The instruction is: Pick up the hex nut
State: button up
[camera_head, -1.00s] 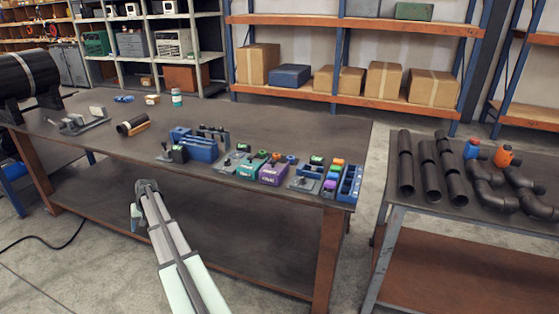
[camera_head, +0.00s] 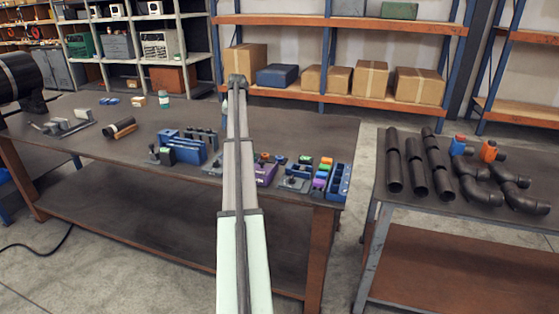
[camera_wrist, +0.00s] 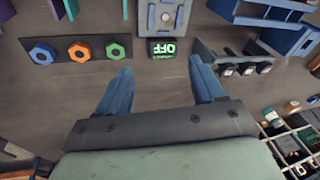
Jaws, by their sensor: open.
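Three hex nuts show in the wrist view at upper left, in a row on a dark plate: a blue nut (camera_wrist: 42,54), an orange nut (camera_wrist: 79,51) and a green nut (camera_wrist: 115,50). Each has a round hole. Which one the task means cannot be told. My gripper (camera_wrist: 160,66) is open, its two blue fingers apart with nothing between them. The nuts lie beyond and to the left of the fingers, the green one closest. In the head view my arm covers part of the bench, and the nuts cannot be made out clearly.
A rack with black-ended parts (camera_wrist: 238,68) is at right. The workbench (camera_head: 85,160) holds a blue holder (camera_head: 188,148); pipes (camera_head: 413,165) lie on the right table.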

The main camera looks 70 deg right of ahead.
jog(key=s+d+m+g+y, duration=0.1)
jog(key=s+d+m, duration=0.15)
jog(key=s, duration=0.75)
jog(key=s+d+m+g+y, duration=0.15)
jog(key=s+d, duration=0.25)
jog(key=s, duration=0.6)
send_over(280, 157)
jog(key=shift+n+h, duration=0.4)
jog(key=shift+h, duration=0.05)
notch_tip(280, 157, down, 8)
jog(key=shift+s+d, duration=0.1)
jog(key=shift+w+f, duration=0.2)
jog(key=shift+f, duration=2.85)
jog(key=c, duration=1.2)
